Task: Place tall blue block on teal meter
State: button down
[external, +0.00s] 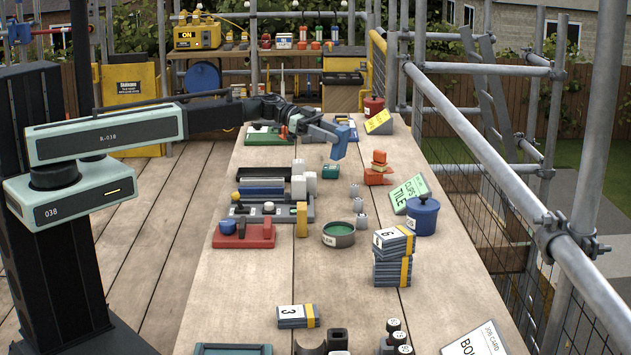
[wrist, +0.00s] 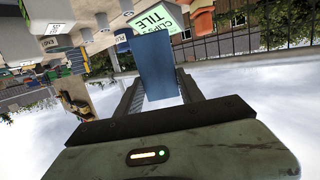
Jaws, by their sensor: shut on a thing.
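My gripper (external: 322,130) is above the middle of the long wooden table. It is shut on the tall blue block (external: 340,146), which hangs tilted from the jaws with its lower end clear of the tabletop. In the wrist view the tall blue block (wrist: 153,70) stands out between the two dark jaws. The teal meter (external: 331,171) is a small teal box on the table, below the block and slightly left of it in the external view. A gap shows between them. I cannot pick out the teal meter clearly in the wrist view.
White blocks (external: 298,170) and dark trays stand left of the meter. Orange blocks (external: 378,168), a green card (external: 410,190) and a blue pot (external: 422,216) are to the right. Small grey pieces (external: 358,205) stand in front. Scaffold rails (external: 500,160) run along the right side.

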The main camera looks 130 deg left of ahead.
jog(key=s+a+r+n+t+y+b, duration=0.1)
jog(key=s+a+r+n+y+b, duration=0.25)
jog(key=s, duration=0.55)
jog(key=m+b, duration=0.1)
jog(key=b, duration=0.6)
send_over(324, 166)
jog(key=shift+y, duration=0.25)
notch_tip(324, 166, down, 10)
jog(key=shift+s+a+f, duration=0.1)
jog(key=shift+a, duration=0.05)
jog(key=shift+r+p, duration=0.25)
jog(key=shift+p, duration=0.15)
jog(key=shift+f, duration=0.2)
jog(key=c, duration=0.7)
grip_release()
jog(key=shift+c, duration=0.2)
jog(key=shift+r, duration=0.1)
